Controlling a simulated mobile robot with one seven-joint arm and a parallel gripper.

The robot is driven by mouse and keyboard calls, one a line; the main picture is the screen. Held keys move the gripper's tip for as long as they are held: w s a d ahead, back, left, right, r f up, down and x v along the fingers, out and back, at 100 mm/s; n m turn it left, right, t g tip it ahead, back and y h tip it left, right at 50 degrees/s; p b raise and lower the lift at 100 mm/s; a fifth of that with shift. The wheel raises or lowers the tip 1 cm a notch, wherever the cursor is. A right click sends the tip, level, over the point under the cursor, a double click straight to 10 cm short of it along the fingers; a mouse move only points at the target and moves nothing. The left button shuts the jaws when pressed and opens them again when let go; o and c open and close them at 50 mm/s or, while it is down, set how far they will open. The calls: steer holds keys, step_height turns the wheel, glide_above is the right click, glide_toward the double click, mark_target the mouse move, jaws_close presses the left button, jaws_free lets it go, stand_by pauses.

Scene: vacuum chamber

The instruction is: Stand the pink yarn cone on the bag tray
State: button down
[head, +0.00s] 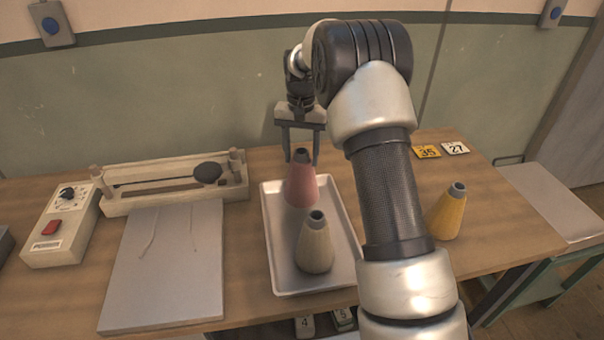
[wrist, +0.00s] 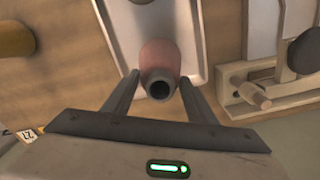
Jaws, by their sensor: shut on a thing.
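The pink yarn cone (head: 301,187) is upright at the back part of the white tray (head: 281,291), which I take as the bag tray. The cone (wrist: 160,56) also shows in the wrist view, its dark tip toward the camera. My gripper (head: 301,160) is above the tray's back end, its fingers on either side of the cone's upper part, shut on it. The fingers (wrist: 160,78) flank the cone in the wrist view too. I cannot tell whether the cone's base touches the tray floor. A beige cone (head: 316,246) stands on the tray in front of the pink one.
A yellow cone (head: 449,212) stands on the table right of my arm. Left of the tray are a grey board (head: 165,270), a wooden holder with a dark ladle-like tool (head: 207,173), and a control box (head: 62,225).

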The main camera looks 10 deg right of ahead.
mark_target(302, 176)
steer(key=shift+f, duration=2.45)
steer(key=c, duration=0.7)
jaws_free()
steer(key=shift+c, duration=0.2)
